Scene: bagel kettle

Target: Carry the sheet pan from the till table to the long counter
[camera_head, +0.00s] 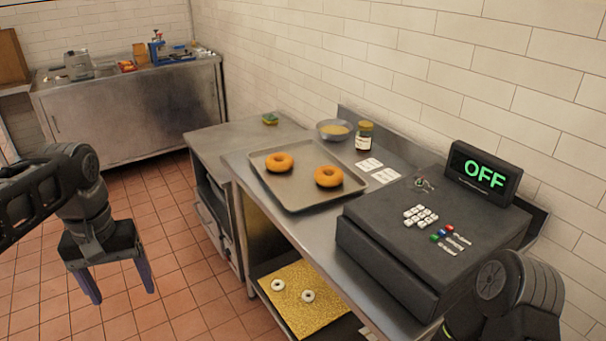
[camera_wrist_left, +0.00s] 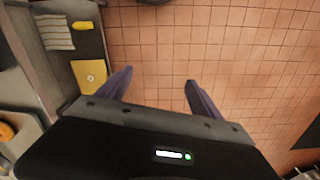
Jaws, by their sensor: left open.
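The sheet pan (camera_head: 302,196) is a grey rimmed tray lying flat on the steel till table (camera_head: 240,172), left of the till. Two orange-brown bagels, one at the back left (camera_head: 279,162) and one at the front right (camera_head: 328,177), lie in it. A corner of the pan (camera_wrist_left: 28,124) shows at the left edge of the left wrist view. My left gripper (camera_head: 122,286) is open and empty over the tiled floor, well left of the pan. The long counter (camera_head: 140,118) stands against the far wall. Part of my right arm shows at the bottom right; its gripper is not visible.
The black till (camera_head: 425,245) with an OFF display (camera_head: 484,176) stands right of the pan. A bowl (camera_head: 333,130), a jar (camera_head: 364,136) and white cards (camera_head: 377,170) sit behind it. A blue device (camera_head: 160,48) and other items occupy the long counter's top. The tiled floor (camera_head: 150,215) is clear.

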